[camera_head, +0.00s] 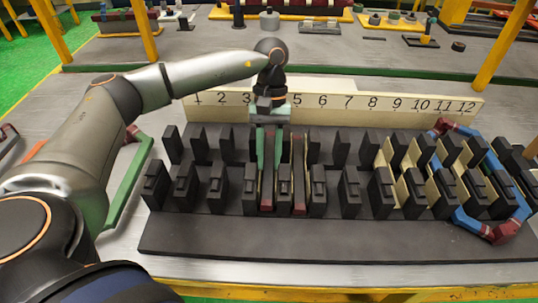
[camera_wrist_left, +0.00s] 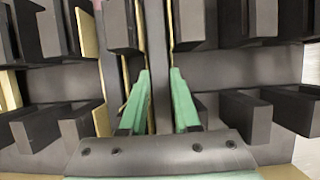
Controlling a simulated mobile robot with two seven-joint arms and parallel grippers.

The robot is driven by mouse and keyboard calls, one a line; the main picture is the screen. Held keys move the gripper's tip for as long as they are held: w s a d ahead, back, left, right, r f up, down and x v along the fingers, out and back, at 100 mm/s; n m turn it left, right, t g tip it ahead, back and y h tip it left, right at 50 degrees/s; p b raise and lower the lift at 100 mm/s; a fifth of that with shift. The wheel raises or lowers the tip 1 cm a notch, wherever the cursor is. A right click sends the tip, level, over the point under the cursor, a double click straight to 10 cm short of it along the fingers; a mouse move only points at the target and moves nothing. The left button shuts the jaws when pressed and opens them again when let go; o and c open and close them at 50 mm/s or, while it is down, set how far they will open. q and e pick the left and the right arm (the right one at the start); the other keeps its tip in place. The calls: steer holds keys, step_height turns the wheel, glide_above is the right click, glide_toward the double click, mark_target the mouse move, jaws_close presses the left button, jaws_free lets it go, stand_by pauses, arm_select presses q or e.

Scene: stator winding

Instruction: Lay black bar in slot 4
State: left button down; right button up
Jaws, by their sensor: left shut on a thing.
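My left gripper (camera_head: 270,150) points down at the slotted black stator block (camera_head: 330,238), in front of the number strip, and hides the number 4. Its two green fingers, also in the left wrist view (camera_wrist_left: 158,100), stand on either side of a long dark bar (camera_wrist_left: 159,65) and are shut on it. The bar lies lengthwise between two rows of black teeth, in line with slot 4. In the head view the fingers cover much of it. How deep it sits is hard to tell. My right gripper is in neither view.
A number strip (camera_head: 370,103) stands behind the teeth. Another dark bar with a reddish end (camera_head: 299,180) lies at slot 5. Cream liners (camera_head: 412,188) and a blue and maroon coil (camera_head: 518,208) occupy the right slots. A green and maroon coil (camera_head: 128,185) lies at left.

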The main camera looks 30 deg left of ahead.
mark_target(269, 161)
arm_select(q)
steer(key=shift+f, duration=0.15)
stand_by(0.7)
steer(key=c, duration=0.6)
jaws_free()
steer(key=shift+o, duration=0.2)
steer(key=shift+r, duration=0.85)
steer(key=shift+r, duration=0.1)
step_height(269, 161, up, 7)
steer(key=p, duration=0.4)
steer(key=shift+r, duration=0.15)
